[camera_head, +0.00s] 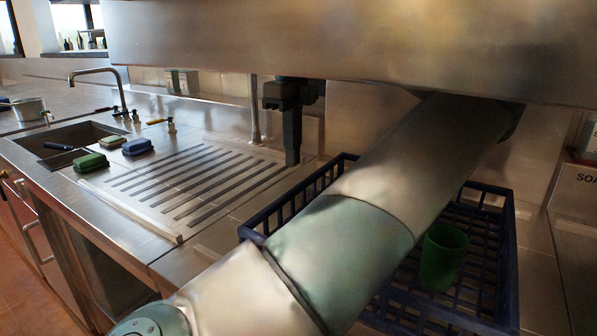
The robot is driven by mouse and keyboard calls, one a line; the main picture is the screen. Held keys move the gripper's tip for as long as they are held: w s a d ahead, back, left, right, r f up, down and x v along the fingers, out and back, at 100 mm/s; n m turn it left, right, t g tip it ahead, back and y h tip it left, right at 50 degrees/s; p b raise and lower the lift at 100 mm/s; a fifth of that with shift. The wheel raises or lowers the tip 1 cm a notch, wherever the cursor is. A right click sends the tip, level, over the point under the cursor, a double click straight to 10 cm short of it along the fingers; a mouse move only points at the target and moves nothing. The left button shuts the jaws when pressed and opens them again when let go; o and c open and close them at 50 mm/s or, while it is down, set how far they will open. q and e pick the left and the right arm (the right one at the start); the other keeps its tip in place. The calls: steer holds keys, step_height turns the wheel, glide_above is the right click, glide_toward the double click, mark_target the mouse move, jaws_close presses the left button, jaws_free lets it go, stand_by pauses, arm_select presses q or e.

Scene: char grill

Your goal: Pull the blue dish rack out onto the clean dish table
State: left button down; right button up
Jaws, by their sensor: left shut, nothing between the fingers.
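The blue dish rack (508,268) is a dark blue open-grid basket at the lower right, under a raised steel hood. A green cup (443,257) stands in it. My arm crosses in front of the rack and hides much of its middle. My left gripper (292,160) is dark, shut and empty, and points down. In the picture its tips are just left of the rack's far left corner; I cannot tell whether they touch it. The clean dish table (215,228) is the steel surface with a ribbed drainboard, left of the rack. My right gripper is not in view.
The steel hood (350,45) hangs low across the top. A sink (70,140) with a tap is at the left, with green and blue sponges (90,162) beside it. The ribbed drainboard (190,180) is clear.

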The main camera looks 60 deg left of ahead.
arm_select(q)
steer(key=f, duration=0.4)
steer(key=shift+w+d+f, duration=0.15)
steer(key=shift+w+d, duration=0.05)
steer(key=shift+f, duration=0.25)
steer(key=shift+w+d, duration=0.1)
steer(key=shift+d, duration=0.1)
steer(key=shift+d+r, duration=0.1)
steer(key=shift+d, duration=0.15)
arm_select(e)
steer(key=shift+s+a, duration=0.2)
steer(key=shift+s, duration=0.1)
arm_select(q)
steer(key=shift+w, duration=0.1)
steer(key=shift+a, duration=0.1)
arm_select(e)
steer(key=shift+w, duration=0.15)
